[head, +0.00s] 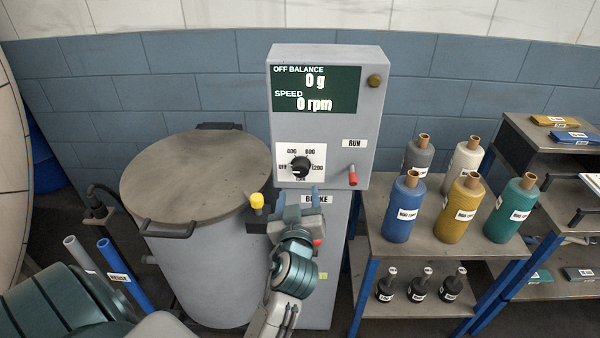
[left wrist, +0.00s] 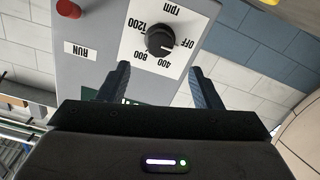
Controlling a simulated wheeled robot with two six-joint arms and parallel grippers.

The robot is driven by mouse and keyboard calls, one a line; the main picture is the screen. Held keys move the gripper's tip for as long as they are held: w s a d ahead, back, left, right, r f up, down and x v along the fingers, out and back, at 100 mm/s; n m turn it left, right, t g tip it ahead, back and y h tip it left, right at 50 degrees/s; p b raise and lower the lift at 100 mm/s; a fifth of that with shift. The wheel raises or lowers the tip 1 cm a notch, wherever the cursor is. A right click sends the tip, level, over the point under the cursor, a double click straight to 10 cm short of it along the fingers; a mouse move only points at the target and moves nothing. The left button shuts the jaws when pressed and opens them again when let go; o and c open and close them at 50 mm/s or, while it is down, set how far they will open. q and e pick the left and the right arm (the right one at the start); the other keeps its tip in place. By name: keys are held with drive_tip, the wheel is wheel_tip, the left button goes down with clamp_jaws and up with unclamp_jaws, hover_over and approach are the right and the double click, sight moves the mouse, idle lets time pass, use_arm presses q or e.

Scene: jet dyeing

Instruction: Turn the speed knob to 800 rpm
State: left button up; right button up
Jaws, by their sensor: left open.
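The speed knob (head: 300,167) is a round black dial on a white scale plate (head: 287,150) marked OFF, 400, 800, 1200 and rpm. In the left wrist view the knob (left wrist: 160,40) appears upside down, its white mark pointing toward OFF. The display (head: 316,90) reads speed 0 rpm and off balance 0 g. My left gripper (head: 297,195) is open just below the knob. In the left wrist view its two fingers (left wrist: 159,68) point toward the knob, one on each side, with nothing between them. My right gripper is not in view.
A red-tipped RUN switch (head: 352,175) is right of the knob. A yellow-topped part (head: 257,201) is close beside my left gripper. A lidded grey drum (head: 195,175) stands left of the panel. A shelf on the right holds several bottles (head: 404,208).

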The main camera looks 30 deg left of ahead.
sight(300, 171)
use_arm(q)
drive_tip(key=p+x, duration=0.2)
drive_tip(key=x, duration=0.5)
drive_tip(key=shift+w, duration=0.1)
drive_tip(key=shift+w+a, duration=0.25)
drive_tip(key=shift+w, duration=0.2)
drive_tip(key=c, duration=1)
